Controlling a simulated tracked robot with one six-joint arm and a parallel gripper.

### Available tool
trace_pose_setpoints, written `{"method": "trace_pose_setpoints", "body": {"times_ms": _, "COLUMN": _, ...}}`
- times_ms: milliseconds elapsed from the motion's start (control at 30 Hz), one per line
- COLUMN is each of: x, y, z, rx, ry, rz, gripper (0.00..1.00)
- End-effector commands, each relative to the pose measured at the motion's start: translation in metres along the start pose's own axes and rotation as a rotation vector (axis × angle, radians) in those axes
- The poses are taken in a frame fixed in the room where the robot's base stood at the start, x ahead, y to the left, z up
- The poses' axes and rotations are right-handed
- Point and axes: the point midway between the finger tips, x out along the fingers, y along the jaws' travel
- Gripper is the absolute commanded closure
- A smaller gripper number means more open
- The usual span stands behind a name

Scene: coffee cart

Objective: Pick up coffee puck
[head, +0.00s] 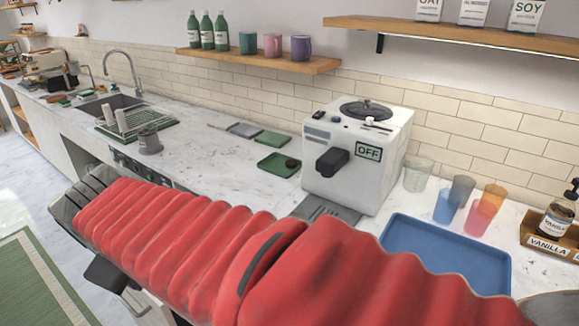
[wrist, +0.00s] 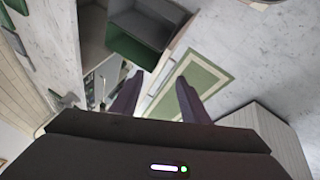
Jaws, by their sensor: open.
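The coffee puck (head: 293,163) looks like a small dark round lump at the right side of a small green tray (head: 272,164) on the marble counter, left of the white coffee machine. My gripper (wrist: 156,92) shows in the wrist view with its two dark fingers apart and nothing between them. Its fingers point over the floor and a green rug (wrist: 205,78). In the head view my red-sleeved arm crosses the front, its dark end at the far left, well away from the puck. I cannot make out the puck in the wrist view.
The white machine (head: 345,190) marked OFF stands right of the tray. A blue tray (head: 445,255) and several cups are further right. The counter (head: 215,165) left of the green tray is mostly clear. A shelf (head: 255,62) hangs above.

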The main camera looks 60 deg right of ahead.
Motion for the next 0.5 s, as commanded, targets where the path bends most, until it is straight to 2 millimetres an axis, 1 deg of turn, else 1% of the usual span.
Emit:
{"method": "trace_pose_setpoints", "body": {"times_ms": 33, "x": 0.006, "y": 0.015, "z": -0.005, "rx": -0.027, "ry": -0.024, "rz": 0.025, "gripper": 0.59}}
{"method": "trace_pose_setpoints", "body": {"times_ms": 167, "x": 0.020, "y": 0.053, "z": -0.016, "rx": -0.112, "ry": -0.083, "rz": 0.092, "gripper": 0.59}}
{"method": "trace_pose_setpoints", "body": {"times_ms": 200, "x": 0.024, "y": 0.066, "z": -0.018, "rx": -0.139, "ry": -0.102, "rz": 0.111, "gripper": 0.59}}
{"method": "trace_pose_setpoints", "body": {"times_ms": 367, "x": 0.043, "y": 0.114, "z": -0.028, "rx": -0.246, "ry": -0.185, "rz": 0.180, "gripper": 0.59}}
{"method": "trace_pose_setpoints", "body": {"times_ms": 500, "x": 0.062, "y": 0.158, "z": -0.032, "rx": -0.341, "ry": -0.264, "rz": 0.231, "gripper": 0.59}}
